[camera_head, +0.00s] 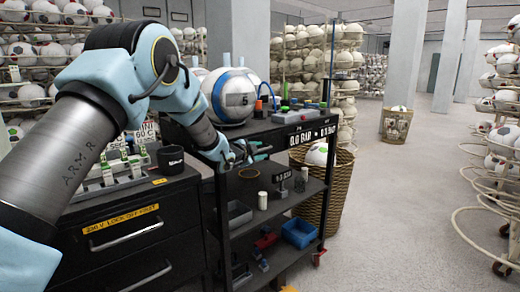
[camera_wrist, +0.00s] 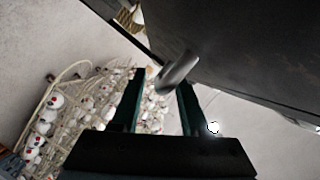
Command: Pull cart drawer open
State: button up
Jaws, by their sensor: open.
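The black cart (camera_head: 322,192) stands in the middle of the head view, with open shelves below its top. My gripper (camera_head: 245,153) is at the cart's near side, just below the top, with its fingers open. In the wrist view my gripper (camera_wrist: 158,80) has its two dark fingers apart. A grey metal handle (camera_wrist: 178,72) lies between or just past the fingertips, by a dark flat panel (camera_wrist: 245,50). I cannot tell whether the fingers touch it. The drawer front is not clearly seen in the head view, and I cannot tell how far it is open.
A ball with a gauge (camera_head: 236,97) sits on the cart top. A blue bin (camera_head: 299,232) and small items are on the lower shelves. A black cabinet (camera_head: 130,255) stands left of the cart. A wicker basket (camera_head: 338,195) stands behind right. The floor (camera_head: 420,230) on the right is clear.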

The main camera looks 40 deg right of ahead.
jog(key=shift+d, duration=0.25)
grip_shut()
dwell(1.4)
